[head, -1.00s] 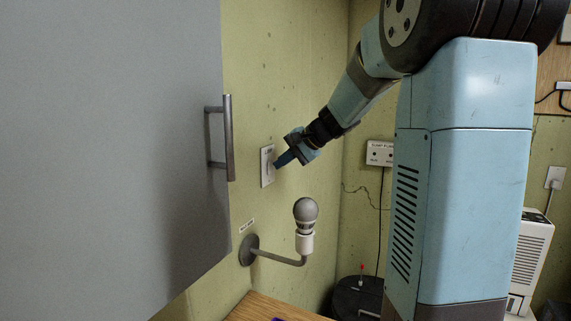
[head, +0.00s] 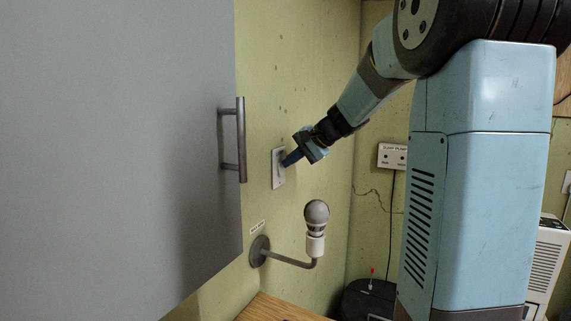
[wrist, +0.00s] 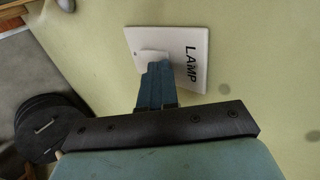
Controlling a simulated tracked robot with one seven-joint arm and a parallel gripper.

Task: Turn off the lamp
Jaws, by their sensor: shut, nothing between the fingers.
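The white wall switch plate (head: 278,170) is on the green wall, right of the grey cabinet door. In the wrist view the plate (wrist: 191,73) reads "LAMP", and its pale rocker (wrist: 153,57) shows just past my fingertips. My gripper (head: 287,162) is shut and empty, its blue fingers at the plate; in the wrist view the fingers (wrist: 155,75) overlap the rocker's lower part. I cannot tell whether they touch it. The lamp bulb (head: 316,213) sits upright on a bent wall arm below the switch. It looks grey and unlit.
The grey cabinet door (head: 120,150) with a bar handle (head: 241,140) fills the left. A sump pump plate (head: 393,156) is on the wall further right. A wooden top (head: 265,309) lies below the lamp, and a dark round lid (head: 366,300) stands low by the corner.

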